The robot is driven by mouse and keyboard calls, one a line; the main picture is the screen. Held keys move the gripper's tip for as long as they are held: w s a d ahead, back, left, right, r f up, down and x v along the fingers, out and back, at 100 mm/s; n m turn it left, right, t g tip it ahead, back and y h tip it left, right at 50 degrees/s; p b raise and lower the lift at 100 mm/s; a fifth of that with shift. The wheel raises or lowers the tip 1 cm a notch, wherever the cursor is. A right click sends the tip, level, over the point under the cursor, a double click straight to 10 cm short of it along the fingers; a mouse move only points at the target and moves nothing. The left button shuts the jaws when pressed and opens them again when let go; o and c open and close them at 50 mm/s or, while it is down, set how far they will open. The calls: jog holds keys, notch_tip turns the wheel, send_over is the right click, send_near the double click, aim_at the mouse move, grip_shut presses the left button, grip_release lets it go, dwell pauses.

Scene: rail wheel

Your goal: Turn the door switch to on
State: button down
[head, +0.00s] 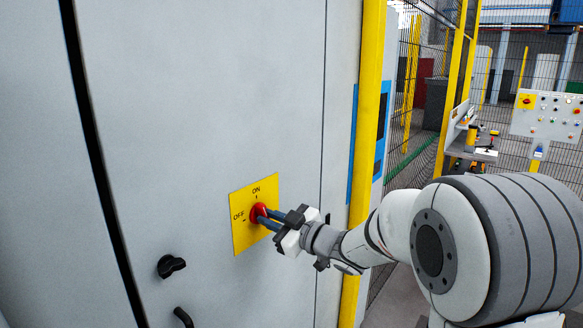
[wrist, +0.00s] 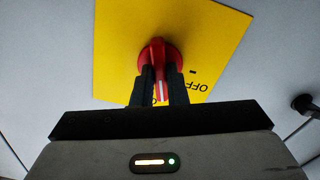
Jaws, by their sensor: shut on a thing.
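The door switch is a red rotary knob (head: 259,211) on a yellow plate (head: 243,237) marked ON at the top and OFF at the left. The plate is on a grey cabinet door. My gripper (head: 267,217) reaches it from the right and is shut on the knob. In the wrist view, the two dark fingers (wrist: 161,86) stand on either side of the red handle (wrist: 158,60). The handle's white line points down in that view, away from the OFF mark at the right. Part of a letter shows between the fingers; the ON mark is mostly hidden there.
A black latch knob (head: 171,266) and a black handle (head: 183,317) sit lower left on the cabinet door. A yellow post (head: 367,100) stands right of the cabinet. A control panel (head: 548,115) and mesh fence are farther right.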

jog(key=m+p, duration=0.4)
jog(key=c, duration=1.3)
grip_release()
jog(key=shift+d, duration=0.1)
jog(key=v, duration=0.6)
jog(key=shift+s+d+b, duration=0.3)
